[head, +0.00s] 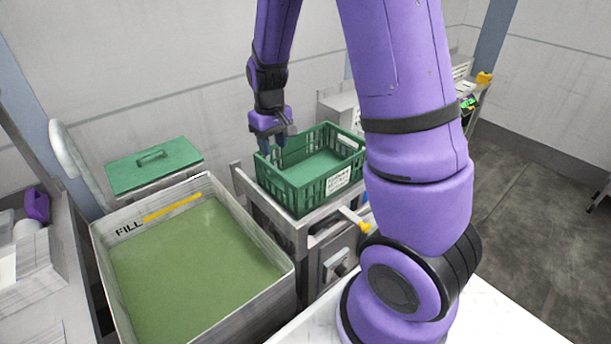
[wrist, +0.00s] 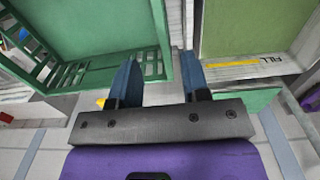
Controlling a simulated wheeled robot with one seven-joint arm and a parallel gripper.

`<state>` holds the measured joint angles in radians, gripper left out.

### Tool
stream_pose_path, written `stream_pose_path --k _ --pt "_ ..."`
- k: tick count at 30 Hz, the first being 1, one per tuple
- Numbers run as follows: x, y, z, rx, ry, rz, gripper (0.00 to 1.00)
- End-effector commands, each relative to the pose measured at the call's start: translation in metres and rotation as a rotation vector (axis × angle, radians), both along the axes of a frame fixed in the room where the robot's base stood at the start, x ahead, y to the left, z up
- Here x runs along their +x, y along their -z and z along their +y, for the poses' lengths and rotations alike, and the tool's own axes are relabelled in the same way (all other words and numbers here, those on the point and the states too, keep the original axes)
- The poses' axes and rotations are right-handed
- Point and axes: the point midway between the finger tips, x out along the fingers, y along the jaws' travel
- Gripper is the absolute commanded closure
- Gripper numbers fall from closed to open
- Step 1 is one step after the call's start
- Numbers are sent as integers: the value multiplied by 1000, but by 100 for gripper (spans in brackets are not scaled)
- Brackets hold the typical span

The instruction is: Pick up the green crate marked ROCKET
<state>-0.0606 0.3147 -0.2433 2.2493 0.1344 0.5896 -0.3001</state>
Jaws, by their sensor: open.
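A green slatted crate (head: 305,198) sits on a metal stand beside the wash tank. Its white label (head: 338,181) is too small to read. My gripper (head: 274,147) is open, pointing down at the crate's left end in the head view. In the wrist view, the crate's end wall (wrist: 159,45) runs between the two fingers of my gripper (wrist: 162,62). One finger shows over the inside of the crate (wrist: 95,25), the other over the outside. I cannot tell how deep the fingers reach or whether they touch the wall.
The tank (head: 195,265), marked FILL and holding green liquid, stands left of the crate; it also shows in the wrist view (wrist: 245,65). A green lid with a handle (head: 155,165) lies behind the tank. My arm hides part of the crate's right side in the head view.

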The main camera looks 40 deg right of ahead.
Motion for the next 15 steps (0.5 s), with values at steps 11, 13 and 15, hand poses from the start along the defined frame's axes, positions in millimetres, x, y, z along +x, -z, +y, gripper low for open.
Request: stream_pose_path --k 11,13,15 --pt "-1 49 0 0 -1 4 57" --pt "-1 52 0 0 0 2 57" --pt "-1 55 0 0 0 2 57"
